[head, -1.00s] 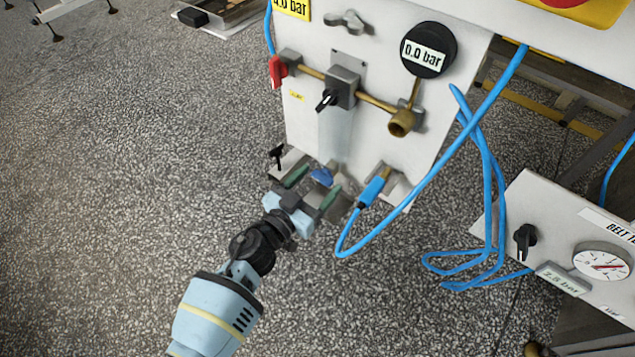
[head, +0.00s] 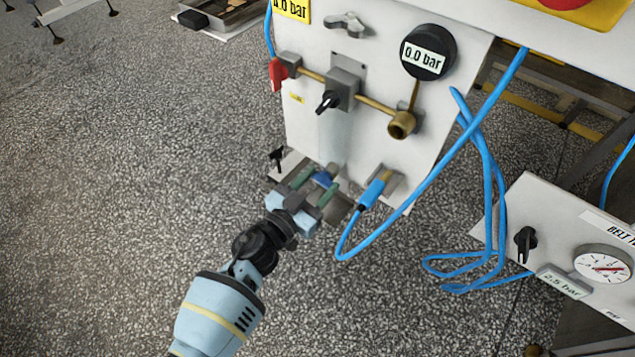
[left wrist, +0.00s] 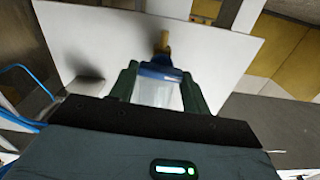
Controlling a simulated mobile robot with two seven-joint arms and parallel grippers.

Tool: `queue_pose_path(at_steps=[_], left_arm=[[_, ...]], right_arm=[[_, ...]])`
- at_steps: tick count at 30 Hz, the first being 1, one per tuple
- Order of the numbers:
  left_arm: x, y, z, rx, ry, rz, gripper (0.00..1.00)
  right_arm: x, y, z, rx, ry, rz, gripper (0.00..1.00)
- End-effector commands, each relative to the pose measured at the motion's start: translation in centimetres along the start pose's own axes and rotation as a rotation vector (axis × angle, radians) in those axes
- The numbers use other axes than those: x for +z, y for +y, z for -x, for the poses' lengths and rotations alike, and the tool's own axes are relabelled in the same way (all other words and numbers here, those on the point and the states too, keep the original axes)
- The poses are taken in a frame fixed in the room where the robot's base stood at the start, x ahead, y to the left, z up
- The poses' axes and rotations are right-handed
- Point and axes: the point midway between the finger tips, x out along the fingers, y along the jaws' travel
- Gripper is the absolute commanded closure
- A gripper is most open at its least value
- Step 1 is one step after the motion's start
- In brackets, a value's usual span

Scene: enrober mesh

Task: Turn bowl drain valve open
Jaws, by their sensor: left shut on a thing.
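My right gripper is not in view.
Above are a red handle (head: 277,73), a black knob (head: 328,101), a brass fitting (head: 401,124) and a 0.0 bar gauge (head: 428,52). A blue hose (head: 440,180) loops close on the right. Open speckled floor (head: 130,200) lies to the left.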

Motion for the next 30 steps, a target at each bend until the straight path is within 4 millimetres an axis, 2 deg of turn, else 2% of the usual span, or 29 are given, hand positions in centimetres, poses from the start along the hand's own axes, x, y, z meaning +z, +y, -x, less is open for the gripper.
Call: queue_pose_path(at_steps=[12, 24, 25, 30], left_arm=[[0.1, 0.1, 0.0, 0.000, -0.002, -0.275, 0.76], [0.1, 0.1, 0.1, 0.000, -0.002, -0.301, 0.76], [0.1, 0.1, 0.1, 0.000, -0.002, -0.301, 0.50], [0.1, 0.1, 0.0, 0.000, -0.002, -0.300, 0.31]], right_arm=[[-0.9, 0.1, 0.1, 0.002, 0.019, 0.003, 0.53], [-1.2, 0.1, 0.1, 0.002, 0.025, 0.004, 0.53], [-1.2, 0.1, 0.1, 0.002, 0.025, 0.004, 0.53], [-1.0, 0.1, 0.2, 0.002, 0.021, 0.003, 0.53]])
